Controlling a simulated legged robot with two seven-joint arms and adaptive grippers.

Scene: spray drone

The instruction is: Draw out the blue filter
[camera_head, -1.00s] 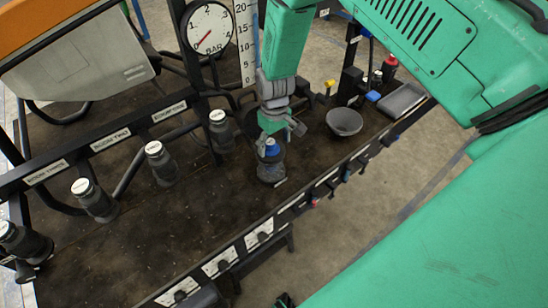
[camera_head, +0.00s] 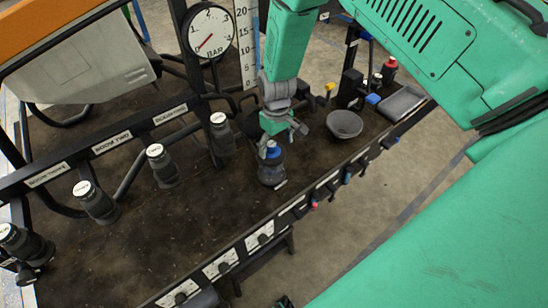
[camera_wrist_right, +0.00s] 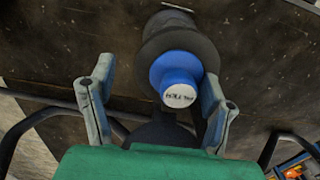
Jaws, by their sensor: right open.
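The blue filter (camera_head: 272,150) shows its blue top with a white end in the head view. It stands in a dark, partly clear bowl (camera_head: 271,174) on the brown deck. In the right wrist view the blue filter (camera_wrist_right: 176,76) has a lettered white end and sits in a dark collar. My right gripper (camera_head: 283,128) is just above and behind it in the head view. In the right wrist view its open fingers (camera_wrist_right: 157,82) are on either side of the blue top, with a gap at the left finger; contact at the right finger cannot be told.
A grey funnel bowl (camera_head: 344,124) stands to the right, with a grey tray (camera_head: 402,101) beyond. Several dark bottles with white caps, such as one (camera_head: 162,164), line the labelled rail at left. A pressure gauge (camera_head: 210,32) stands behind.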

